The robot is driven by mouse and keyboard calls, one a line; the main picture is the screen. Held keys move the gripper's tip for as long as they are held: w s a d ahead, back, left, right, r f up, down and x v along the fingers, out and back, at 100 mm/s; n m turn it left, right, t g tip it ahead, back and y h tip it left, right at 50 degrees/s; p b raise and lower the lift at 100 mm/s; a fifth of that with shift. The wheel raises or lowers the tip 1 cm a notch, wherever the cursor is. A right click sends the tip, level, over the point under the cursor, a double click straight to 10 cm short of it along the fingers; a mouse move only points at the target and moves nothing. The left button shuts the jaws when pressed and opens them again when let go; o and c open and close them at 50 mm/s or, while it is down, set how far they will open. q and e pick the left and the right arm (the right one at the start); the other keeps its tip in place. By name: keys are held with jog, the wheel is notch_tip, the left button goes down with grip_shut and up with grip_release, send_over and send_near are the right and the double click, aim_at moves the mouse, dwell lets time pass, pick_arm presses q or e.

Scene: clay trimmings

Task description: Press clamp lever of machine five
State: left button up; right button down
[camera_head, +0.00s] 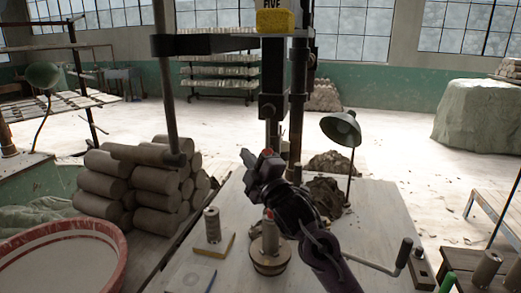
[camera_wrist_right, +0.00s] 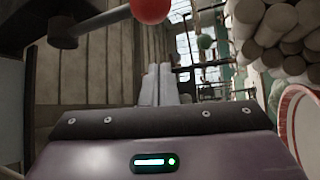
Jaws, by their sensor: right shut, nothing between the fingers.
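Machine five is the dark upright press with a yellow block (camera_head: 272,21) under the word FIVE. A small red knob (camera_head: 267,152) shows low on its column. In the right wrist view a red ball knob (camera_wrist_right: 152,8) sits on the end of a dark lever rod (camera_wrist_right: 100,22), cut off by the top edge. My right gripper (camera_head: 247,158) is shut and empty, close beside the red knob in the head view. In the wrist view its fingers (camera_wrist_right: 155,85) are together, below the ball in the picture; contact does not show. My left gripper is not in view.
A red-tipped piece on a round wooden base (camera_head: 268,262) stands on the pale table (camera_head: 375,220) below my gripper. A lamp (camera_head: 341,130), clay heaps (camera_head: 326,195) and a crank handle (camera_head: 405,252) are to the right. Stacked clay rolls (camera_head: 110,178) lie left.

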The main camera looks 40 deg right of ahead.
jog(key=d+p, duration=0.1)
jog(key=d, duration=0.1)
jog(key=d+f+p, duration=0.1)
jog(key=shift+d, duration=0.35)
dwell(0.3)
